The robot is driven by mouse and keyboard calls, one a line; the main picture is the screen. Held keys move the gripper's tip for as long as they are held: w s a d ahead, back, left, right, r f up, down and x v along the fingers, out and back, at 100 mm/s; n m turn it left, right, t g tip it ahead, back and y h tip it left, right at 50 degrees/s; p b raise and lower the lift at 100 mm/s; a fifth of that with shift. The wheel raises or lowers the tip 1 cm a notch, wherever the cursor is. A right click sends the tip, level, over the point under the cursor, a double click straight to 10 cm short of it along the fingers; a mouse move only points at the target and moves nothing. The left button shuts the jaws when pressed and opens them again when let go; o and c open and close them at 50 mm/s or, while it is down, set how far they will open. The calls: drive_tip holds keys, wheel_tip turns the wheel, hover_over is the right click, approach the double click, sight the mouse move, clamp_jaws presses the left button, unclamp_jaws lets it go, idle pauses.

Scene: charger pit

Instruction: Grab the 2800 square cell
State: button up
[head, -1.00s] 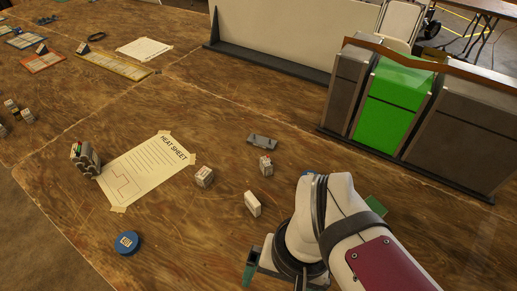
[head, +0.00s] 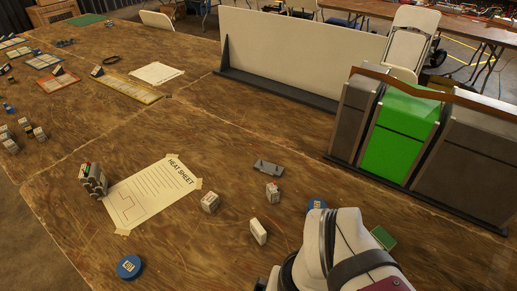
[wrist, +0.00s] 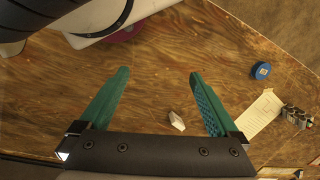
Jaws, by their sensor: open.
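Three small whitish cells stand on the wooden table in the head view: one beside the heat sheet (head: 210,201), one farther right with a reddish mark (head: 272,192), and a plain-faced one nearer my arm (head: 258,231). Their labels are too small to read, so I cannot tell which is the 2800 square cell. In the wrist view my gripper (wrist: 160,95) is open and empty, its green fingers wide apart. One whitish cell (wrist: 176,121) shows between the fingers in that picture, on the table and apart from them. In the head view the fingers are out of sight.
A heat sheet (head: 152,195) is taped down, with a cell holder (head: 93,180) at its left. Grey and green bins (head: 400,140) stand at the right.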

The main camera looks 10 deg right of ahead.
drive_tip(key=c, duration=0.3)
drive_tip(key=n+t, duration=0.7)
drive_tip(key=t, duration=0.6)
approach(269, 184)
drive_tip(key=s, duration=0.1)
drive_tip(key=s+d, duration=0.1)
drive_tip(key=s, duration=0.2)
drive_tip(key=shift+s+d+r, duration=0.15)
drive_tip(key=shift+d, duration=0.2)
drive_tip(key=shift+w+a+n+y, duration=0.2)
drive_tip(key=shift+w+n+y, duration=0.05)
drive_tip(key=shift+n+y, duration=0.05)
drive_tip(key=shift+t, duration=0.3)
drive_tip(key=x, duration=1.5)
drive_tip(key=shift+w+d+f, duration=0.15)
drive_tip(key=shift+f, duration=0.1)
